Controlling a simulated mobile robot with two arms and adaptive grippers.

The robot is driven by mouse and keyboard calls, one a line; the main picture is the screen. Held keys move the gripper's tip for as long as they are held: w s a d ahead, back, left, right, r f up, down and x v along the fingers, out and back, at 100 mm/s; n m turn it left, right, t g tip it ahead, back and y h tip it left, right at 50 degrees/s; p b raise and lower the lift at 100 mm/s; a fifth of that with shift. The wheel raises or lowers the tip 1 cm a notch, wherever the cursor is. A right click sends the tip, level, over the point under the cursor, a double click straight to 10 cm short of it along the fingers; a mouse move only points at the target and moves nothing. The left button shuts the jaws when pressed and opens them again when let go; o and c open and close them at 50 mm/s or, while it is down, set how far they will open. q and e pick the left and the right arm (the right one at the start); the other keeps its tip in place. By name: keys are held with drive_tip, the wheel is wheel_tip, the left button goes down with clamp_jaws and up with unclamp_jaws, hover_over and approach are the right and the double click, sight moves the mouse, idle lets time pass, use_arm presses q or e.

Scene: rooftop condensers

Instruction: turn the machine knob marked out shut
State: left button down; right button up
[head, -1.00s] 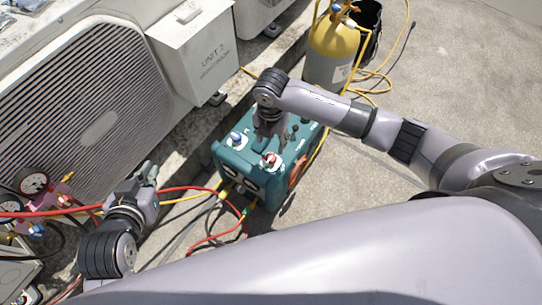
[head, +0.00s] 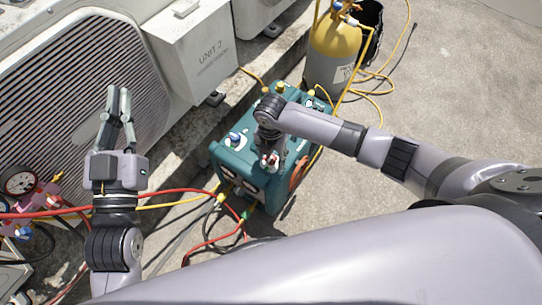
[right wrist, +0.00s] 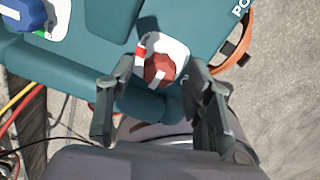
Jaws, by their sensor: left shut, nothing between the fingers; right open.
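The teal machine (head: 232,158) stands on the ground in the head view. Its red knob (head: 269,161) is at the near end of the top, partly hidden by my right gripper (head: 270,150). In the right wrist view the red knob (right wrist: 160,69) sits on a white plate, with a pale bar across it. My open right gripper (right wrist: 158,78) has a finger to either side of it, with visible gaps. I cannot read an "out" mark. A blue knob (head: 235,139) is on the machine's left corner. My left gripper (head: 118,92) is shut and empty, before the condenser grille.
Red and yellow hoses (head: 185,192) run from the gauges (head: 20,181) at the left to the machine's front. A yellow cylinder (head: 334,50) stands behind the machine. The condenser unit (head: 70,90) fills the left.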

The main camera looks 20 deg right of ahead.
use_arm(q)
drive_tip(key=shift+s+r+t, duration=0.1)
drive_tip(key=shift+r+t, duration=0.2)
drive_tip(key=shift+r, duration=0.1)
use_arm(e)
drive_tip(key=shift+f, duration=0.2)
clamp_jaws()
idle(0.3)
